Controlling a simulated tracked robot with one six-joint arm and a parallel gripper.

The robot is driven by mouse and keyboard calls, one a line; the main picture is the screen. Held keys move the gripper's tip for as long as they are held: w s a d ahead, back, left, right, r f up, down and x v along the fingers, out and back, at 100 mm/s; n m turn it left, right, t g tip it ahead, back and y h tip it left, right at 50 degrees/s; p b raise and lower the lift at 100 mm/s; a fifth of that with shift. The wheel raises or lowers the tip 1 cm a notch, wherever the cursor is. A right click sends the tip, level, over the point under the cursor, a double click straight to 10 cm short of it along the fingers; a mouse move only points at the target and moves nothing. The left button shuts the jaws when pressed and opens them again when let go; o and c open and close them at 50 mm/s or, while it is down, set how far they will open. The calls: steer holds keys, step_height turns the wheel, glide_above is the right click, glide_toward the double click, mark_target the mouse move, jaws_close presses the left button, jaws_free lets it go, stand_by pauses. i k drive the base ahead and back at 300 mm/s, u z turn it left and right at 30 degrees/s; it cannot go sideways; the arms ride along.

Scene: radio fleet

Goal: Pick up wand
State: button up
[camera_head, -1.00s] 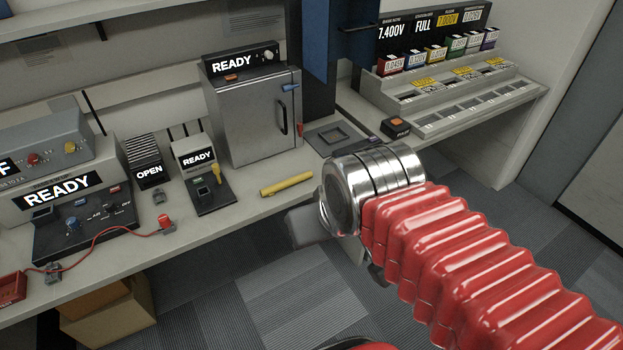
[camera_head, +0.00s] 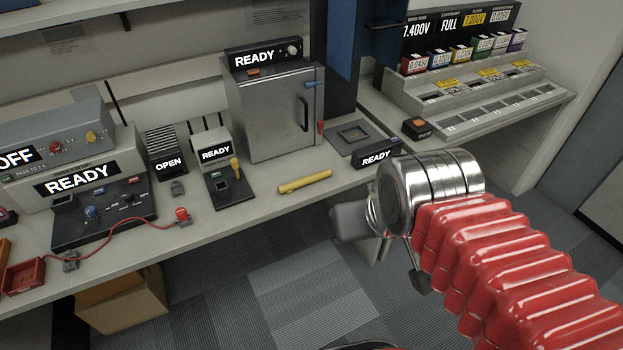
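A yellow stick that looks like the wand (camera_head: 304,182) lies flat near the front edge of the bench (camera_head: 262,212), in front of the grey cabinet. My gripper (camera_head: 350,222) shows only in part, as grey pieces beyond the shiny metal wrist of my red arm. It is to the right of and lower in the picture than the yellow stick, apart from it, past the bench front. The wrist hides the rest of it, and I cannot see whether its fingers are open.
The grey cabinet (camera_head: 275,110) stands behind the stick. A small "READY" unit (camera_head: 214,160) with a yellow piece is to its left, and a black "READY" box (camera_head: 377,157) to its right. Cardboard boxes (camera_head: 125,300) sit under the bench. Carpet in front is clear.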

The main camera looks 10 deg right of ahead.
mark_target(288, 188)
steer(key=i, duration=1)
